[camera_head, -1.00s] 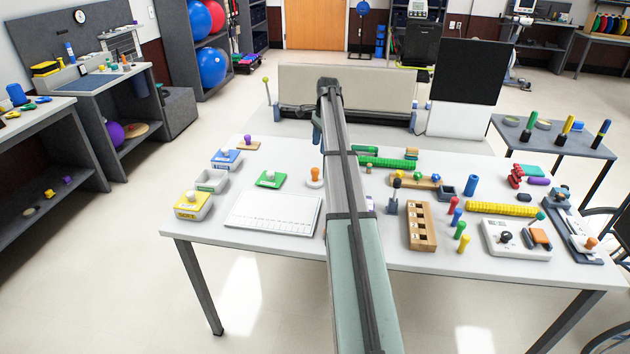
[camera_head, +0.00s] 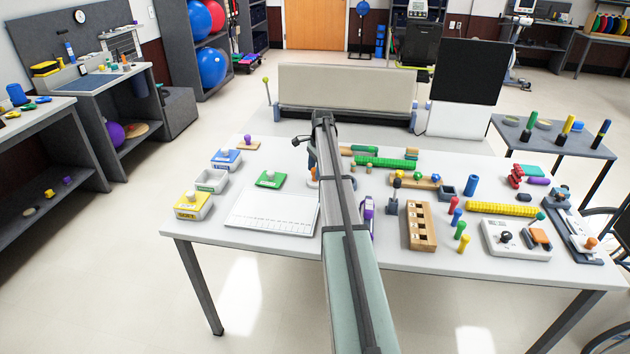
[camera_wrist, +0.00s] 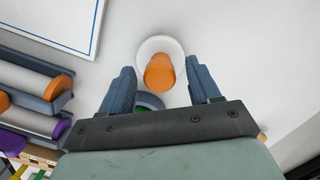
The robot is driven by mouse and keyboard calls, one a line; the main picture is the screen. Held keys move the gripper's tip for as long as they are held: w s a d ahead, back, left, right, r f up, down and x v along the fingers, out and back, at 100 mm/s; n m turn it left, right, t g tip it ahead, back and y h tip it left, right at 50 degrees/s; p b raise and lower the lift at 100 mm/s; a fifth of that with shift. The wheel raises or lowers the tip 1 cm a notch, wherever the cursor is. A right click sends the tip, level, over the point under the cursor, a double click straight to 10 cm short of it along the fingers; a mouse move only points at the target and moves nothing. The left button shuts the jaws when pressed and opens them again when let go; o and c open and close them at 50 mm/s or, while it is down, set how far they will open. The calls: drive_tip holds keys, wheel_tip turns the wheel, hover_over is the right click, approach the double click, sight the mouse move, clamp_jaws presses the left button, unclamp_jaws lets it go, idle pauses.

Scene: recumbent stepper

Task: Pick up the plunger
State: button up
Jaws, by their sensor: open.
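The plunger looks to be the orange knob on a round white base (camera_wrist: 158,66) in the wrist view; I judge this by shape. It stands on the white table, and in the head view its orange part (camera_head: 313,174) shows just left of my arm, partly hidden. My gripper (camera_wrist: 160,72) is open, with its two blue-grey fingers on either side of the orange knob in the wrist view. I see no clear contact between fingers and knob. The gripper's end is mostly hidden behind my arm in the head view.
Left of the plunger are a white gridded board (camera_head: 273,212) and a green block (camera_head: 270,179). To the right are a wooden slotted block (camera_head: 421,226), a green ribbed bar (camera_head: 385,162) and several coloured pegs. A grey padded panel (camera_head: 345,88) stands behind the table.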

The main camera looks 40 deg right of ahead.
wheel_tip(320, 180, down, 2)
drive_tip(key=shift+a, duration=0.1)
drive_tip(key=shift+c, duration=0.2)
clamp_jaws()
idle(0.3)
drive_tip(key=shift+r, duration=0.15)
wheel_tip(320, 180, up, 10)
drive_tip(key=shift+f, duration=0.1)
idle(0.4)
